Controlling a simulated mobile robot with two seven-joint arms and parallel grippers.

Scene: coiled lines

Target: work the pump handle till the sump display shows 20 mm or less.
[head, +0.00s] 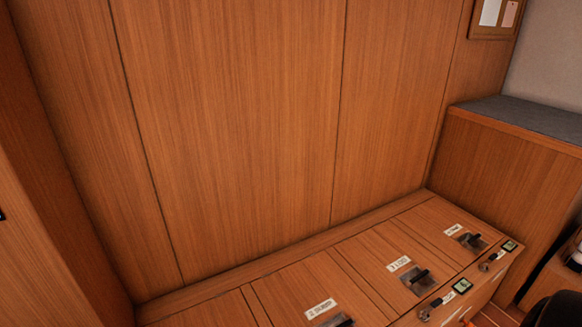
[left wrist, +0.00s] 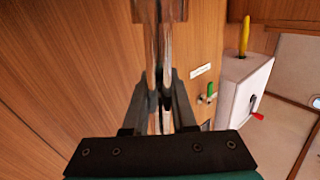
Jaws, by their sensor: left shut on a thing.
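In the left wrist view my left gripper (left wrist: 160,82) is shut on a shiny metal bar (left wrist: 152,25), which looks like the pump handle. The bar runs up out of the top of the picture and also shows between the fingers. Its pivot and the pump body cannot be made out. The head view shows neither gripper. There, two small greenish displays (head: 462,286) and (head: 509,246) sit along the front of a wooden bench. Their digits are too small to read, and I cannot tell which is the sump display.
The bench top (head: 300,275) has labelled hatches with dark metal latches (head: 419,280). A panelled wall (head: 240,120) stands behind it. In the left wrist view, a white box (left wrist: 243,90) with a yellow handle (left wrist: 244,36) and a red lever, plus a green-handled lever (left wrist: 210,91), stand at the right.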

